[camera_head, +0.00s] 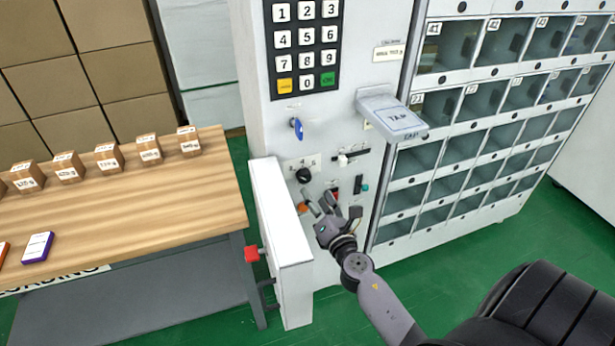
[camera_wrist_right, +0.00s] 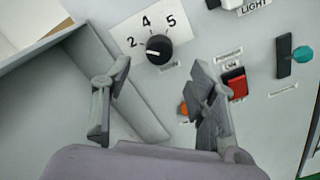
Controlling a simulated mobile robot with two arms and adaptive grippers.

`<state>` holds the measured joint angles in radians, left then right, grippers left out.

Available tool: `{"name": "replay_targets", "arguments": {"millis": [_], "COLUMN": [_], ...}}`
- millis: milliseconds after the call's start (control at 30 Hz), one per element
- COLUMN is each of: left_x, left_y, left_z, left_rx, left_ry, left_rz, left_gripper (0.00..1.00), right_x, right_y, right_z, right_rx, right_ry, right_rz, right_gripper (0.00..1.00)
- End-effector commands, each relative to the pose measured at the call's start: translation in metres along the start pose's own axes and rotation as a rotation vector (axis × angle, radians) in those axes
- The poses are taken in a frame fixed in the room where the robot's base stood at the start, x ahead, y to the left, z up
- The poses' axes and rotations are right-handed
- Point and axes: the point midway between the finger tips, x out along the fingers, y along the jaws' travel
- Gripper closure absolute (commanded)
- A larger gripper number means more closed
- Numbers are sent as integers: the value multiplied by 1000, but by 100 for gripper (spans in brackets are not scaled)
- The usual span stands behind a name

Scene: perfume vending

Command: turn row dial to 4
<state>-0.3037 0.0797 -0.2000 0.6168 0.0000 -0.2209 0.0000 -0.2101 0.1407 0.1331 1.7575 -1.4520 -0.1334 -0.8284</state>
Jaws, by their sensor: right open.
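The row dial is a round black knob (camera_head: 304,175) on the front of the white machine. In the right wrist view the dial (camera_wrist_right: 159,48) sits under a white label with the numbers 2, 4 and 5 visible. A short white mark on the knob lies toward its left side, not at the 4 at the top. My right gripper (camera_head: 325,203) is open and empty, below and a little right of the dial in the head view. In the wrist view its two fingers (camera_wrist_right: 160,90) are spread apart, with the dial beyond them. My left gripper is out of view.
A red switch (camera_wrist_right: 235,84), an orange button (camera_wrist_right: 183,109) and a teal-tipped lever (camera_wrist_right: 301,54) are close by on the panel. A white box-like ledge (camera_head: 274,220) juts out left of the gripper. A TAP reader (camera_head: 392,117) and blue key (camera_head: 297,128) are above.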

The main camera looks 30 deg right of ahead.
Motion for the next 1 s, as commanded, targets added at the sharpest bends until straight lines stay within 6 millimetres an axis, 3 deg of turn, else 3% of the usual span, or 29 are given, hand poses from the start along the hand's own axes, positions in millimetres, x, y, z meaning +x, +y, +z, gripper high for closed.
{"name": "replay_targets", "arguments": {"millis": [200, 400, 800, 1000], "left_x": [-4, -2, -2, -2], "left_y": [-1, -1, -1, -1], "left_z": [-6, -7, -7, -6], "left_rx": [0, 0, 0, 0], "left_ry": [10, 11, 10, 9], "left_rz": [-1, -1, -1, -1], "left_gripper": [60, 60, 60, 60], "right_x": [45, 67, 73, 73], "right_y": [1, 0, 0, 0], "right_z": [1, 0, 0, 0], "right_rx": [1, 1, 1, 1], "right_ry": [-1, 0, 1, 1], "right_rz": [2, 0, 0, 0], "right_gripper": [47, 47, 48, 61]}}
